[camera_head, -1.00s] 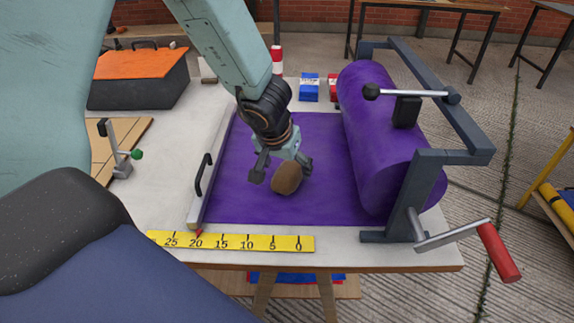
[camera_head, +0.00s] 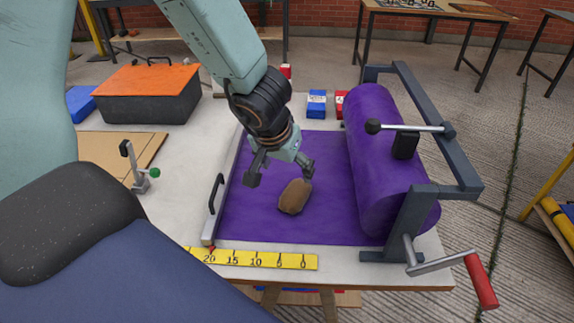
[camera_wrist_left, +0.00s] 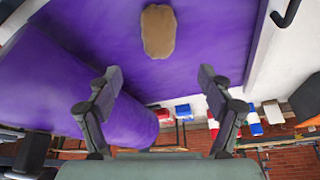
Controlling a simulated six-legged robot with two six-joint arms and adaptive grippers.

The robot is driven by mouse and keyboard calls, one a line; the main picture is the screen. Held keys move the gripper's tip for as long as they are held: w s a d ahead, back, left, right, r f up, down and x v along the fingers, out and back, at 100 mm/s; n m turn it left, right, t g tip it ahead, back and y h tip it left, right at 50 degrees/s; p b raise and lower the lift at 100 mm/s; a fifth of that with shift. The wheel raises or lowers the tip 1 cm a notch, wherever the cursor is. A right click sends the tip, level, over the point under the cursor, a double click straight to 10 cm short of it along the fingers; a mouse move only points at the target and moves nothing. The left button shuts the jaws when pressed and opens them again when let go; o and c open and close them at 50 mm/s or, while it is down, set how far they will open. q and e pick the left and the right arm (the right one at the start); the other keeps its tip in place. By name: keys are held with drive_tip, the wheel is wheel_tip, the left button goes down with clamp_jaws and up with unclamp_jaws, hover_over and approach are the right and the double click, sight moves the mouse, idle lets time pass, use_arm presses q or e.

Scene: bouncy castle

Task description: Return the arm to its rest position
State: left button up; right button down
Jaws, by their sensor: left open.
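My left arm comes in from the upper left in the head view. Its gripper (camera_head: 280,172) is open and empty, above the purple sheet (camera_head: 255,215) on the table. A brown, rounded block (camera_head: 295,197) lies on the sheet just below and beyond the fingertips, apart from them. In the left wrist view the spread fingers (camera_wrist_left: 160,82) show with nothing between them, and the brown block (camera_wrist_left: 158,31) lies on the purple sheet ahead. My right gripper is in neither view.
A purple roll (camera_head: 380,165) in a grey frame with a red-handled crank (camera_head: 481,281) stands at the right. A metal bar with a black handle (camera_head: 215,194) edges the sheet at left. A yellow ruler (camera_head: 262,259) lies in front. An orange-topped box (camera_head: 148,92) stands back left.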

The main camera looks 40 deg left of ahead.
sight(294, 191)
use_arm(q)
drive_tip(key=b+x, duration=0.8)
drive_tip(key=x, duration=0.4)
drive_tip(key=shift+f+b, duration=0.35)
drive_tip(key=shift+r, duration=0.1)
idle(0.3)
